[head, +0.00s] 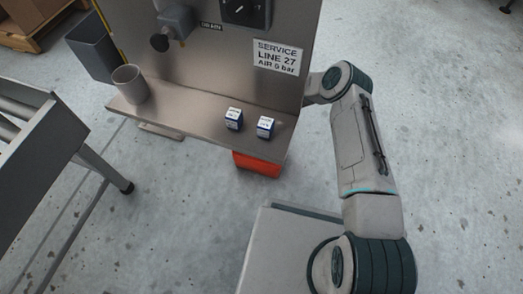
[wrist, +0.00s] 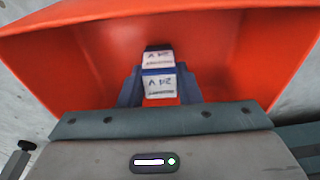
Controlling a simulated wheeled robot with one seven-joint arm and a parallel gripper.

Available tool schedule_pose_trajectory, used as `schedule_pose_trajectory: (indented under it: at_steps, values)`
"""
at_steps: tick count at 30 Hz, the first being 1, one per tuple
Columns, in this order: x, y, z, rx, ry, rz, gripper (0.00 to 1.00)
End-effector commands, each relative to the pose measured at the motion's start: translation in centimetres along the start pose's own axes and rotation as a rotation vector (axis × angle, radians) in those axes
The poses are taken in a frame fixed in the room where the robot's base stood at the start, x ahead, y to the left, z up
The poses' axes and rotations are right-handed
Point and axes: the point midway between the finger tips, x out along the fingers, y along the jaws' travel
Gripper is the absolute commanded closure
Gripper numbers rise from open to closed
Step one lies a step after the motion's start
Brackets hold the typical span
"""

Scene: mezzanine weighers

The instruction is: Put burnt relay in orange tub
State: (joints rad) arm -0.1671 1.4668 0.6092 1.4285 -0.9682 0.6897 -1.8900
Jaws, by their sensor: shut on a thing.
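In the wrist view my gripper (wrist: 158,74) is shut on a small blue and white relay (wrist: 158,84) with a "24 V" label. A second blue and white labelled face shows just beyond it; I cannot tell if it belongs to the same relay. The orange tub (wrist: 75,62) surrounds the relay in this view, its walls rising on both sides and behind. In the head view the orange tub (head: 257,165) sits low under the shelf, mostly hidden, and my gripper is hidden behind the panel and shelf.
Two similar blue and white relays, left (head: 233,118) and right (head: 265,128), stand on the steel shelf (head: 185,118). A grey cup (head: 130,84) stands at the shelf's left end. A roller conveyor (head: 25,120) is at the left. The floor at the right is clear.

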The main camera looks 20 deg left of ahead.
Motion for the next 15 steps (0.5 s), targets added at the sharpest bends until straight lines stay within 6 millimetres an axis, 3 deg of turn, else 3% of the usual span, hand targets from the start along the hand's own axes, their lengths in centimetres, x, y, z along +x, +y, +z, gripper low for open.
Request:
schedule_pose_trajectory:
  at_steps: [10, 11, 12, 13, 15]
  values:
    - [0.27, 0.04, 0.08, 0.001, -0.001, 0.001, 0.93]
    - [0.25, 0.03, 0.09, 0.001, -0.001, 0.001, 0.64]
    - [0.23, 0.03, 0.09, 0.001, -0.001, 0.001, 0.53]
    - [0.23, 0.03, 0.09, 0.001, -0.001, 0.001, 0.48]
    - [0.22, 0.02, 0.09, 0.001, -0.001, 0.001, 0.48]
